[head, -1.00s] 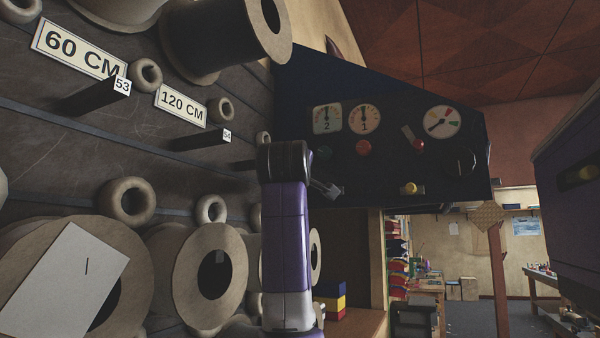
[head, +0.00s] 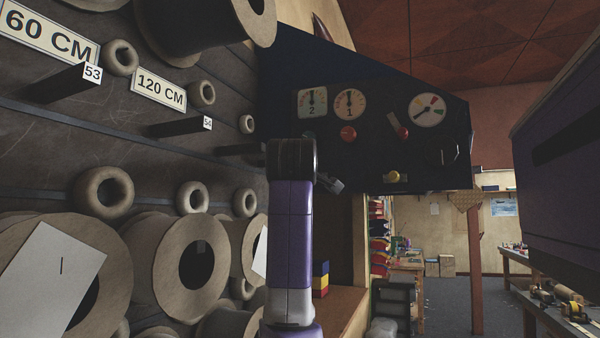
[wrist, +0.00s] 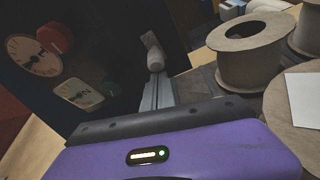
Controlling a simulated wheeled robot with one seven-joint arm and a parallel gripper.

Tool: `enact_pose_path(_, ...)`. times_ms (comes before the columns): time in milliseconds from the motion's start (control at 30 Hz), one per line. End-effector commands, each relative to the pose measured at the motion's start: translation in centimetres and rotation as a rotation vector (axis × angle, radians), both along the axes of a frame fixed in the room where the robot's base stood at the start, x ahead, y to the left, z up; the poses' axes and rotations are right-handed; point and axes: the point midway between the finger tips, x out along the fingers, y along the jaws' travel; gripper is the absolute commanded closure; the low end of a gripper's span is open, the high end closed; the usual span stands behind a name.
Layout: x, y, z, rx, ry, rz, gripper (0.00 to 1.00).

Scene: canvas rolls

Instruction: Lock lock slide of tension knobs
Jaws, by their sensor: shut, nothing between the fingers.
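The dark control panel (head: 290,80) with the tension knobs fills the middle of the head view. It carries gauges marked 2 (head: 312,102) and 1 (head: 349,103), a red knob (head: 348,134), a red-tipped lever (head: 403,132), a yellow knob (head: 393,176) and a black knob (head: 442,151). My gripper (head: 334,184) is shut and empty, low in front of the panel's left part. In the wrist view, its grey fingers (wrist: 158,80) point toward the panel. A pale rounded piece (wrist: 155,54) shows just beyond them; I cannot tell whether they touch. I cannot make out the lock slide.
Canvas rolls (head: 153,257) and smaller rings (head: 103,191) crowd the rack at left, with pegs (head: 178,127) sticking out. A large purple body (head: 565,170) stands at right. Open floor (head: 445,307) shows beyond, near a workbench (head: 540,290).

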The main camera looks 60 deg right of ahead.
Motion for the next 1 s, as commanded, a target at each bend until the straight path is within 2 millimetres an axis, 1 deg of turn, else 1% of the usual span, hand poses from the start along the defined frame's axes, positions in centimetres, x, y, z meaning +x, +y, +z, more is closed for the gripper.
enact_pose_path(67,-0.7,-0.1,-0.1,0.001,-0.003,-0.002,1.00)
enact_pose_path(267,-4.1,-0.4,-0.1,-0.001,-0.005,-0.005,1.00)
enact_pose_path(367,-4.6,-0.4,0.0,0.000,-0.002,-0.002,1.00)
enact_pose_path(633,-4.8,-0.5,0.0,0.002,-0.003,-0.006,1.00)
enact_pose_path(767,-4.4,-0.6,0.3,0.003,-0.002,-0.007,1.00)
enact_pose_path(867,-3.3,-0.7,0.7,0.001,0.001,-0.004,1.00)
enact_pose_path(1000,-1.3,-0.6,1.0,-0.001,0.003,0.005,1.00)
